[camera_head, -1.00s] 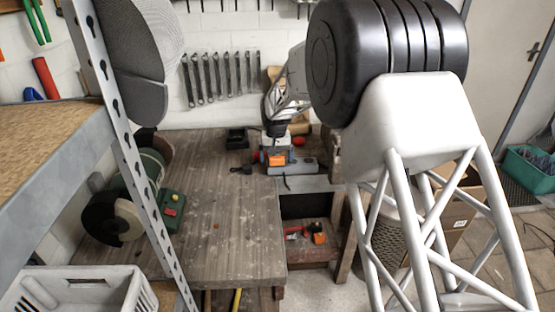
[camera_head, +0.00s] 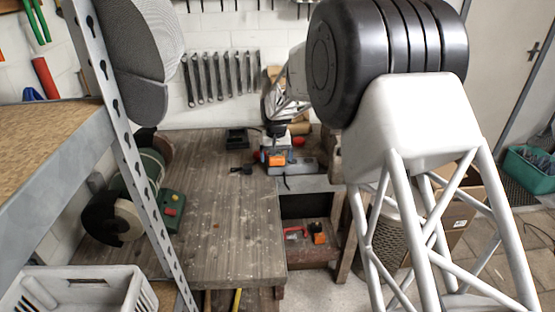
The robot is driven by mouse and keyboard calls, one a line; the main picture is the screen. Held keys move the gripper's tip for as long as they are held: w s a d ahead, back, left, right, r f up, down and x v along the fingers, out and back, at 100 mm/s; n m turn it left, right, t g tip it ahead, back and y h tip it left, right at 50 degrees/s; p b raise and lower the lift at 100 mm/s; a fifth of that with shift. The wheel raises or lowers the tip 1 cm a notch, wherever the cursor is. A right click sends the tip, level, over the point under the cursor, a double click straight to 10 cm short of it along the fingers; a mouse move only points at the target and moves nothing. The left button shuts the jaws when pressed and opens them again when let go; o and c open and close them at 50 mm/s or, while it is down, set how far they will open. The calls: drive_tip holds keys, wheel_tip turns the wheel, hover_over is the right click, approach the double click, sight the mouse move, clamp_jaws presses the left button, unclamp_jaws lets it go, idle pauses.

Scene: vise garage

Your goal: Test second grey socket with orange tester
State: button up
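My gripper (camera_head: 275,146) points down over the back right of the wooden workbench (camera_head: 215,215). It is small and dark in this view, and its fingers cannot be made out clearly. An orange block, apparently the orange tester (camera_head: 277,159), is directly below the gripper, close to or between the fingers. A grey strip (camera_head: 304,166), apparently holding the sockets, lies on the bench just right of the orange block. Single sockets cannot be told apart, and whether the orange block touches one cannot be seen.
A black box (camera_head: 237,139) and a small dark item (camera_head: 241,170) lie left of the gripper. A bench grinder (camera_head: 115,215) stands on the bench's left side. A shelf post (camera_head: 137,170) crosses the left foreground. The middle of the bench is clear.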

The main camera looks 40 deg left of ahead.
drive_tip(key=c, duration=1.4)
drive_tip(key=shift+o, duration=0.2)
drive_tip(key=shift+r, duration=1.1)
drive_tip(key=shift+r, duration=0.35)
drive_tip(key=shift+r, duration=0.35)
drive_tip(key=shift+r, duration=0.3)
drive_tip(key=shift+r, duration=0.9)
